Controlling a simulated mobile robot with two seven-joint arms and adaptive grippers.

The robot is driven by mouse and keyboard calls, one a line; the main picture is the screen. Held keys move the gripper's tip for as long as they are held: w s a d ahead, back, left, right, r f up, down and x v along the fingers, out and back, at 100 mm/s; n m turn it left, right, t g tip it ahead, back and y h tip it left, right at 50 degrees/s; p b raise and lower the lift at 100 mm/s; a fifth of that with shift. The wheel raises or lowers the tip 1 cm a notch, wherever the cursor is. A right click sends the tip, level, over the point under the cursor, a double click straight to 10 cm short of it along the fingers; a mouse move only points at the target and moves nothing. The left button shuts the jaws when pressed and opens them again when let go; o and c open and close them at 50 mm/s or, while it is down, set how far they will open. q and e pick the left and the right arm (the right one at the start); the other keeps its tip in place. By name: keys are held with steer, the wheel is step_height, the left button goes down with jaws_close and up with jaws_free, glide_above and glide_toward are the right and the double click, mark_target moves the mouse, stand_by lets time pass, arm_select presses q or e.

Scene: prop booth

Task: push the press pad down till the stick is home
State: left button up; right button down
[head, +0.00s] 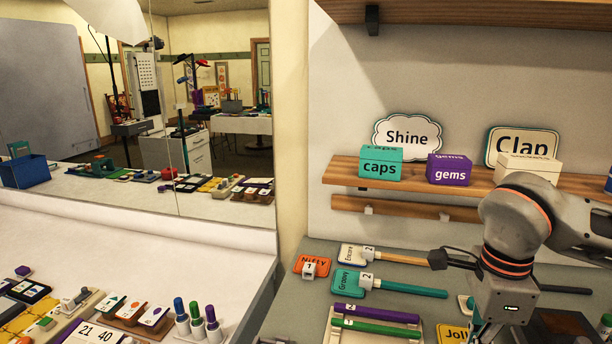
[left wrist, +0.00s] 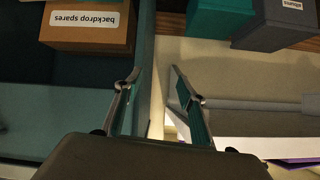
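No press pad can be made out in either view; my right arm (head: 510,270) covers part of the grey bench. On that bench, the cream sign (head: 352,257) has a wooden stick (head: 402,258), and the teal Groovy sign (head: 345,284) has a teal stick (head: 415,290). The orange Nifty sign (head: 312,260) shows a white socket marked 1 and no stick. A purple stick (head: 375,313) and a green stick (head: 375,328) lie on a pale rack. My left gripper (left wrist: 153,80) is open and empty in the left wrist view.
A shelf (head: 345,170) above the bench holds a teal caps box (head: 380,168), a purple gems box (head: 449,174) and a cream box (head: 526,170). A yellow sign (head: 455,334) is partly hidden by my arm. A backdrop spares box (left wrist: 88,30) shows near my left gripper.

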steer(key=shift+r+p, duration=1.2)
steer(key=shift+r, duration=0.55)
steer(key=shift+r+p, duration=0.7)
steer(key=shift+r, duration=0.05)
